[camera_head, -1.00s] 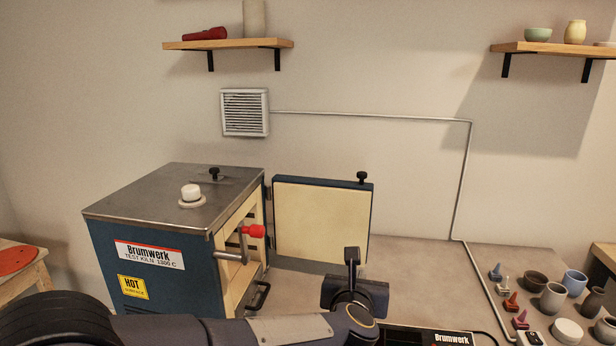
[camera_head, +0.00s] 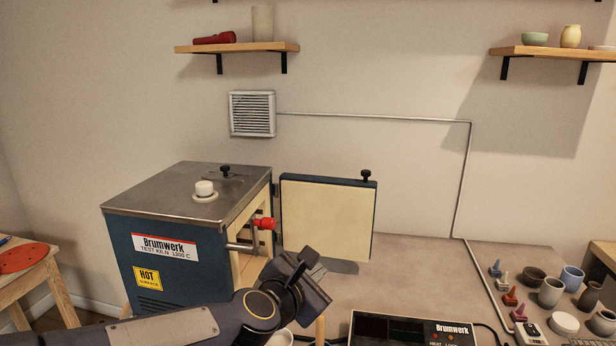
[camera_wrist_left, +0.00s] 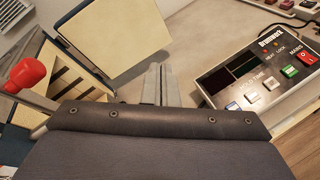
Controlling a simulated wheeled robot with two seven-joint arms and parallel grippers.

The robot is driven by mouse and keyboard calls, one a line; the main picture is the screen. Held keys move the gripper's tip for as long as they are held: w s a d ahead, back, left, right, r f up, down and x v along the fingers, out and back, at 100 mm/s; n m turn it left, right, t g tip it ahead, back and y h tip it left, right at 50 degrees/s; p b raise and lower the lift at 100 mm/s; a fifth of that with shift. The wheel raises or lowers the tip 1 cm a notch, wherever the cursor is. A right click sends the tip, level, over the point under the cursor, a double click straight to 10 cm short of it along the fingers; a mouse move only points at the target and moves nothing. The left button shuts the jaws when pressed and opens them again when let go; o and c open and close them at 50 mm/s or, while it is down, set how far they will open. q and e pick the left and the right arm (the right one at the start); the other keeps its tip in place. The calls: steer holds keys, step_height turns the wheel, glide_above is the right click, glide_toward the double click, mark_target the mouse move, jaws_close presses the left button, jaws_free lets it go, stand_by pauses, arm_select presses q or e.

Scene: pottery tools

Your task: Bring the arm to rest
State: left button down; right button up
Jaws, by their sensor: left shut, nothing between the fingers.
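My left arm comes in from the lower left in the head view, and its left gripper (camera_head: 308,258) hangs over the bench in front of the open kiln door. In the left wrist view its two fingers (camera_wrist_left: 155,84) lie together, shut and empty. The blue kiln (camera_head: 180,255) stands to the left of the gripper, with its cream-lined door (camera_head: 328,220) swung open behind the gripper. A red-knobbed lever (camera_head: 264,223) sticks out at the kiln's front; its red knob also shows in the left wrist view (camera_wrist_left: 25,74). My right gripper is not in view.
A Brumwerk controller (camera_head: 412,330) lies right of my gripper, also in the wrist view (camera_wrist_left: 255,82). A pale cup (camera_head: 280,341) shows partly below the arm. Several pots and small coloured pieces (camera_head: 552,292) stand at the right. The bench (camera_head: 420,265) between is clear.

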arm_select(q)
steer(key=s+a+f+m+g, duration=0.3)
steer(key=s+a+m, duration=0.9)
steer(key=a+m, duration=0.15)
steer(key=s+a+f+m+g+y, duration=0.1)
steer(key=s+a+f+m, duration=0.3)
steer(key=s, duration=0.4)
steer(key=s+a+f+m+g+y, duration=0.1)
steer(key=s+a+f+m+g, duration=0.2)
steer(key=s, duration=0.5)
step_height(320, 180, down, 3)
steer(key=shift+a+f+m+y, duration=0.2)
steer(key=shift+a+m+y, duration=0.2)
steer(key=shift+a+m, duration=0.55)
steer(key=shift+s+d, duration=0.1)
steer(key=shift+d, duration=0.15)
